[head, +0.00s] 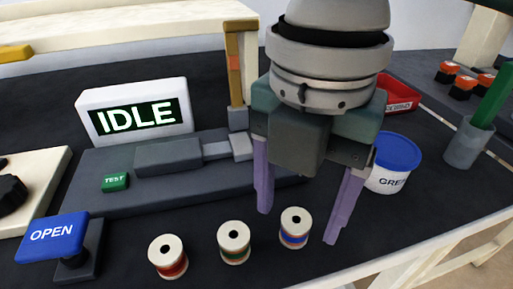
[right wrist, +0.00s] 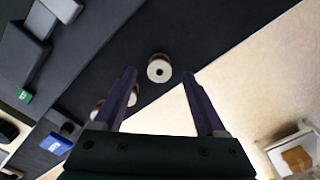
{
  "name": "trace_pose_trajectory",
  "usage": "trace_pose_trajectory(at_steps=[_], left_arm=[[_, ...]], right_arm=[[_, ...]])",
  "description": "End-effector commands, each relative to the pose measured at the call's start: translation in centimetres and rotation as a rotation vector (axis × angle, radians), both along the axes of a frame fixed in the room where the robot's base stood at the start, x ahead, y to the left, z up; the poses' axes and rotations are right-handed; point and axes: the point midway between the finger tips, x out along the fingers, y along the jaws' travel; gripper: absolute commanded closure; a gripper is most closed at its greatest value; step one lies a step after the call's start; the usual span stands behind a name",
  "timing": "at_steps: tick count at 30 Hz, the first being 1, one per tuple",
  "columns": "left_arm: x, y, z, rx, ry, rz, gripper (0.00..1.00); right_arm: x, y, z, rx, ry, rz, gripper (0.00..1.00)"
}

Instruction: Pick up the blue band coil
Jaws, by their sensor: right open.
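The blue band coil (head: 294,228) is a cream spool with a blue winding, standing upright on the dark mat. It is the rightmost of three spools in the head view. My right gripper (head: 298,224) is open and empty, with its purple fingers on either side of the coil in the picture. In the right wrist view, a spool top with a dark centre hole, apparently this coil (right wrist: 159,69), shows beyond and between the open fingertips (right wrist: 162,98). I see no contact. My left gripper is not in view.
A green-banded spool (head: 233,242) and a red-banded spool (head: 168,257) stand to the left. A white tub with a blue lid (head: 391,165) stands close right of the gripper. A feeder base with an IDLE display (head: 135,115) and a blue OPEN paddle (head: 53,238) are left.

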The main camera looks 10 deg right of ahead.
Motion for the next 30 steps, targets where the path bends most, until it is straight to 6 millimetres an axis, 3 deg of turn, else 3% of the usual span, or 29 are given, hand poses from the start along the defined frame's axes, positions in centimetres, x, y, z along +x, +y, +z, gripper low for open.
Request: trace_pose_trajectory(at_steps=[1,4,13,30], left_arm=[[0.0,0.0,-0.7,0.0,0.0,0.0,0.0],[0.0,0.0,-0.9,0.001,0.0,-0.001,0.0],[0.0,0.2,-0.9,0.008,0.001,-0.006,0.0],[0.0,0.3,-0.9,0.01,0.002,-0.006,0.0]], right_arm=[[0.1,0.0,-1.2,-0.002,0.003,-0.001,0.26],[0.1,0.0,-2.3,0.0,0.001,0.001,0.26],[0.1,0.0,-2.6,-0.001,-0.001,0.0,0.27],[0.1,0.0,-2.6,0.0,-0.001,0.0,0.92]])
